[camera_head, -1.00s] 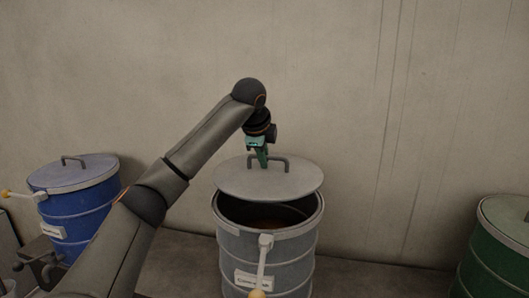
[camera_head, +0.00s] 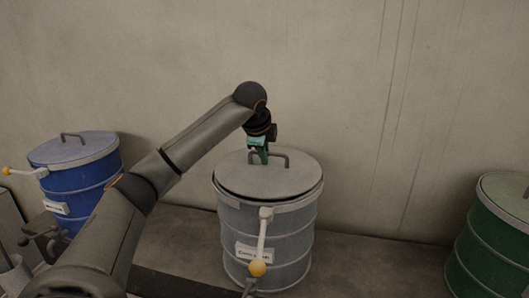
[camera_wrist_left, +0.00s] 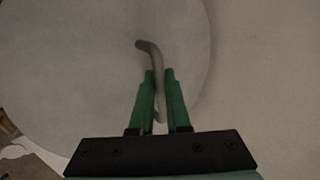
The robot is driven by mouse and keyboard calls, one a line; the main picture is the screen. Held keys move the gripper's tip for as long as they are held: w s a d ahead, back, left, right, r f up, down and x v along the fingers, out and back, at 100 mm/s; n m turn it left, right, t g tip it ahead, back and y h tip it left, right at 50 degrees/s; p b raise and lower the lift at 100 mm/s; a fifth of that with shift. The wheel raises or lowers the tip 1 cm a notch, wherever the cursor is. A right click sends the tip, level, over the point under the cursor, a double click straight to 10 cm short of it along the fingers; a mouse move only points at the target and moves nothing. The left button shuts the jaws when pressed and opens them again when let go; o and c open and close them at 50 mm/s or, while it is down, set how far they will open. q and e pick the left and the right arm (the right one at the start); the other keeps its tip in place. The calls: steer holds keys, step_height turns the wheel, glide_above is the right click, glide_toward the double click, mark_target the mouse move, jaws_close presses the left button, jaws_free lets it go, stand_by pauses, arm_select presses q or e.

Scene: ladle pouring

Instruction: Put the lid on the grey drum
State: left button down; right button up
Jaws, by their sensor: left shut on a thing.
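The grey drum (camera_head: 293,246) stands upright near the middle of the head view, with a label and a lever with a yellow knob on its front. The round grey lid (camera_head: 260,183) lies over the drum's mouth, at or very near the rim. A thin dark line shows along its front edge; I cannot tell if it is fully seated. My left gripper (camera_head: 259,158) is shut on the lid's handle from above. In the left wrist view the green fingers (camera_wrist_left: 160,80) close around the handle (camera_wrist_left: 152,55). My right gripper is not in view.
A blue drum (camera_head: 82,192) with its lid on stands at the left. A green drum (camera_head: 488,248) stands at the right edge. A bare wall (camera_head: 440,110) rises behind the drums. The floor (camera_head: 380,262) between the grey and green drums is clear.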

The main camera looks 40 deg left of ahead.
arm_select(q)
steer(key=shift+f, duration=0.35)
stand_by(0.7)
steer(key=c, duration=0.9)
jaws_free()
steer(key=shift+o, duration=0.4)
steer(key=shift+f, duration=0.15)
steer(key=v, duration=1.2)
steer(key=shift+r, duration=0.4)
steer(key=shift+s+d, duration=0.1)
